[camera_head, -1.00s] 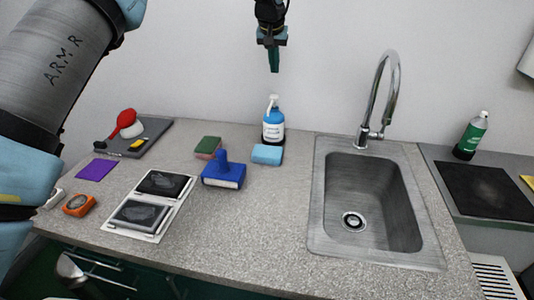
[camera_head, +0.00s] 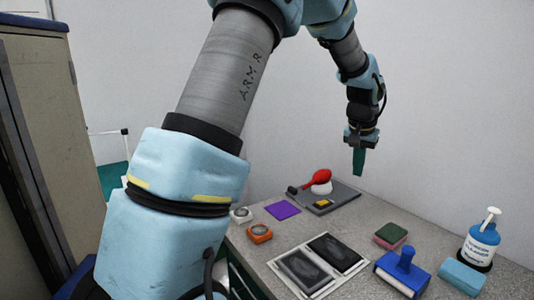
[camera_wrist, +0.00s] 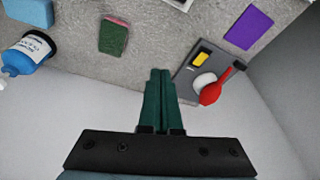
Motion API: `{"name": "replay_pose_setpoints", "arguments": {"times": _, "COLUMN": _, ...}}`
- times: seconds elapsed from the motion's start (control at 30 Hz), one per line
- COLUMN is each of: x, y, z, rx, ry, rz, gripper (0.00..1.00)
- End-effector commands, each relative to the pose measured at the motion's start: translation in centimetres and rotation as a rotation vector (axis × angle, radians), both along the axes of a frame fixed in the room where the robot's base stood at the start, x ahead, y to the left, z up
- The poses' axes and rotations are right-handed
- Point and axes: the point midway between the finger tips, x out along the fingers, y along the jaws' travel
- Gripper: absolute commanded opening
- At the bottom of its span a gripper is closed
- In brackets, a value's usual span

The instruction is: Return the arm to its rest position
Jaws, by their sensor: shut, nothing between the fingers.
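My gripper (camera_head: 358,162) hangs at the end of my arm, fingers pointing down, in the air above the back of the counter near the grey tray. In the wrist view its two green fingers (camera_wrist: 164,78) lie together with nothing between them. The arm rises at the left of the head view, bends over at the top and comes down on the right. The gripper touches nothing that I can see.
A tall cabinet (camera_head: 45,120) stands left.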

Motion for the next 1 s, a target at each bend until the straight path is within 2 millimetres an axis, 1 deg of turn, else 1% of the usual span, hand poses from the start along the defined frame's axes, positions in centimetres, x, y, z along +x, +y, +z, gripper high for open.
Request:
{"name": "replay_pose_setpoints", "arguments": {"times": 0.03, "x": 0.0, "y": 4.0, "z": -0.5, "rx": 0.008, "ry": 0.009, "rz": 0.050, "gripper": 0.00}}
{"name": "replay_pose_setpoints", "arguments": {"times": 0.07, "x": -0.2, "y": 6.2, "z": -0.8, "rx": 0.012, "ry": 0.016, "rz": 0.077, "gripper": 0.00}}
{"name": "replay_pose_setpoints", "arguments": {"times": 0.1, "x": -0.6, "y": 9.1, "z": -1.2, "rx": 0.016, "ry": 0.025, "rz": 0.114, "gripper": 0.00}}
{"name": "replay_pose_setpoints", "arguments": {"times": 0.13, "x": -0.9, "y": 11.2, "z": -1.5, "rx": 0.019, "ry": 0.032, "rz": 0.143, "gripper": 0.00}}
{"name": "replay_pose_setpoints", "arguments": {"times": 0.17, "x": -1.5, "y": 13.3, "z": -1.9, "rx": 0.020, "ry": 0.040, "rz": 0.173, "gripper": 0.00}}
{"name": "replay_pose_setpoints", "arguments": {"times": 0.2, "x": -2.3, "y": 16.1, "z": -2.3, "rx": 0.023, "ry": 0.050, "rz": 0.212, "gripper": 0.00}}
{"name": "replay_pose_setpoints", "arguments": {"times": 0.27, "x": -3.9, "y": 20.1, "z": -3.0, "rx": 0.024, "ry": 0.064, "rz": 0.275, "gripper": 0.00}}
{"name": "replay_pose_setpoints", "arguments": {"times": 0.3, "x": -5.2, "y": 22.6, "z": -3.5, "rx": 0.025, "ry": 0.074, "rz": 0.315, "gripper": 0.00}}
{"name": "replay_pose_setpoints", "arguments": {"times": 0.37, "x": -7.3, "y": 25.8, "z": -4.3, "rx": 0.023, "ry": 0.089, "rz": 0.376, "gripper": 0.00}}
{"name": "replay_pose_setpoints", "arguments": {"times": 0.4, "x": -8.7, "y": 27.7, "z": -4.7, "rx": 0.022, "ry": 0.097, "rz": 0.411, "gripper": 0.00}}
{"name": "replay_pose_setpoints", "arguments": {"times": 0.43, "x": -9.7, "y": 28.9, "z": -5.1, "rx": 0.021, "ry": 0.104, "rz": 0.437, "gripper": 0.00}}
{"name": "replay_pose_setpoints", "arguments": {"times": 0.5, "x": -11.9, "y": 31.2, "z": -5.7, "rx": 0.018, "ry": 0.116, "rz": 0.488, "gripper": 0.00}}
{"name": "replay_pose_setpoints", "arguments": {"times": 0.53, "x": -12.7, "y": 31.9, "z": -6.0, "rx": 0.016, "ry": 0.120, "rz": 0.505, "gripper": 0.00}}
{"name": "replay_pose_setpoints", "arguments": {"times": 0.6, "x": -14.2, "y": 33.1, "z": -6.4, "rx": 0.012, "ry": 0.128, "rz": 0.538, "gripper": 0.00}}
{"name": "replay_pose_setpoints", "arguments": {"times": 0.67, "x": -15.0, "y": 33.7, "z": -6.7, "rx": 0.011, "ry": 0.133, "rz": 0.556, "gripper": 0.00}}
{"name": "replay_pose_setpoints", "arguments": {"times": 0.77, "x": -15.6, "y": 34.1, "z": -6.8, "rx": 0.010, "ry": 0.136, "rz": 0.566, "gripper": 0.00}}
{"name": "replay_pose_setpoints", "arguments": {"times": 1.0, "x": -15.5, "y": 34.0, "z": -6.8, "rx": 0.011, "ry": 0.137, "rz": 0.565, "gripper": 0.00}}
